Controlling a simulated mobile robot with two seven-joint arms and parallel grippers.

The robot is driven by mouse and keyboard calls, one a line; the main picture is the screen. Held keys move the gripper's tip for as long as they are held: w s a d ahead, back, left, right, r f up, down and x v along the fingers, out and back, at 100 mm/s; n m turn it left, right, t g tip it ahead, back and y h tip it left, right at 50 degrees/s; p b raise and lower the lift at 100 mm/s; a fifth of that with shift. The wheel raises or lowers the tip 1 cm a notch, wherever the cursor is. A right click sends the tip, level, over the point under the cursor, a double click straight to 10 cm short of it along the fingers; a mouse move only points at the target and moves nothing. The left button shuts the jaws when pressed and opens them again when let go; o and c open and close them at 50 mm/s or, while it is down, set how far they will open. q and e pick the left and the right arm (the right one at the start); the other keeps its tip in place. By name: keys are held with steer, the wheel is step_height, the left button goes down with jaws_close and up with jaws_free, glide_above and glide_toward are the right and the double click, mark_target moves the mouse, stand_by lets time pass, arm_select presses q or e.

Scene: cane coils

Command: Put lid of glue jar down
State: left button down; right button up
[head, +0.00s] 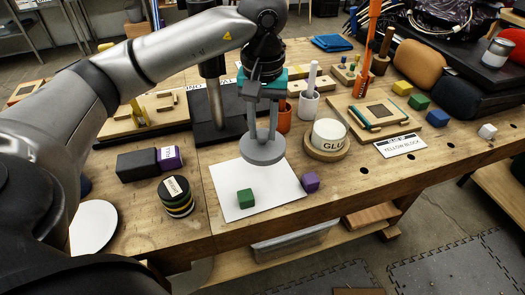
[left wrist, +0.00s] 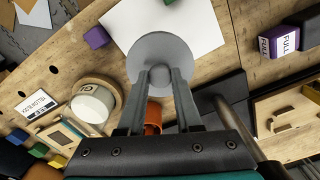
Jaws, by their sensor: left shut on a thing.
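My left gripper (head: 263,128) reaches down from above with its fingers shut on the knob of a round grey lid (head: 264,153). The lid hangs roughly level over the back edge of a white sheet (head: 280,205); its exact height is hard to tell. In the left wrist view the lid (left wrist: 148,52) sits just past my fingertips (left wrist: 160,76), its rim overlapping the sheet (left wrist: 190,14). The white glue jar (head: 329,134) stands upright on a round wooden base (head: 325,155), right of the lid. It also shows in the left wrist view (left wrist: 92,103). My right gripper is not in view.
A green cube (head: 245,198) lies on the sheet and a purple cube (head: 311,182) at its right edge. An orange cup (head: 284,118) stands behind the lid, close to the gripper. A striped round stack (head: 177,198) stands left.

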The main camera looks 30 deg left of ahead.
mark_target(263, 145)
arm_select(q)
steer(key=shift+f+b, duration=0.35)
steer(key=shift+f, duration=2.6)
steer(key=shift+f, duration=0.15)
steer(key=c, duration=0.6)
jaws_free()
steer(key=shift+r, duration=0.35)
step_height(263, 145, up, 12)
steer(key=shift+f+p, duration=0.15)
steer(key=shift+p, duration=0.75)
